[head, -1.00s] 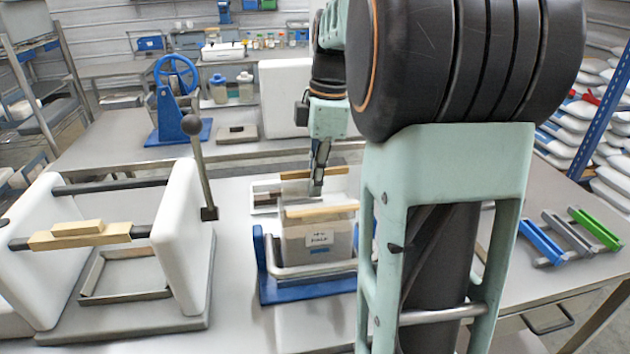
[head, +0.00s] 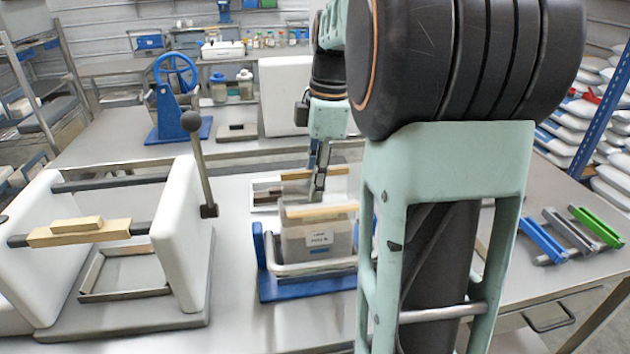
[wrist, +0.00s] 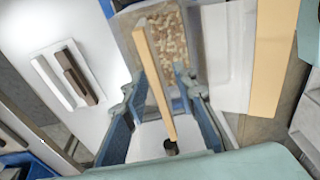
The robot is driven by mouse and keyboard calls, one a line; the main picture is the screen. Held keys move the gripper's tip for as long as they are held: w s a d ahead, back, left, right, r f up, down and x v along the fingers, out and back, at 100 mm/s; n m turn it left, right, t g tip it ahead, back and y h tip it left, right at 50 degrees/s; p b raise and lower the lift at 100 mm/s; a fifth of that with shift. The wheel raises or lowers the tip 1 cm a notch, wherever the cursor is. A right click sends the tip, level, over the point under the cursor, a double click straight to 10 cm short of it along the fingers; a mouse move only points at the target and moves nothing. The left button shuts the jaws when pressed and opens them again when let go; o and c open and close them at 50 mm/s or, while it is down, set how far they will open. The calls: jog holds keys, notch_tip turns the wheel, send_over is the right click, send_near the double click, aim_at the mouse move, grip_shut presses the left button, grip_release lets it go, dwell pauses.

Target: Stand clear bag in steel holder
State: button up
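A clear bag (head: 335,250) with a white label and a pale wooden strip along its top stands upright between the rails of the steel holder (head: 290,269), on a blue base. My gripper (head: 318,196) is low, at or just behind the bag's top in the head view. In the wrist view, my gripper's blue-grey fingers (wrist: 158,112) are apart, one on each side of a narrow wooden strip (wrist: 152,75), with gaps visible. Brown-and-white speckled filling (wrist: 170,45) shows beside that strip. My arm covers the holder's right end in the head view.
A white-sided frame (head: 182,235) with a ball-topped lever (head: 200,165) stands at the left. Another wooden strip (head: 330,171) lies behind the holder. Blue, grey and green clamps (head: 570,232) lie at the right. The bench in front of the holder is clear.

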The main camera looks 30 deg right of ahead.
jog(key=shift+f, duration=0.1)
jog(key=r, duration=0.4)
jog(key=d+r, duration=0.1)
jog(key=r, duration=0.7)
jog(key=shift+s+d+r, duration=0.1)
jog(key=shift+s+d, duration=0.05)
jog(key=shift+d, duration=0.05)
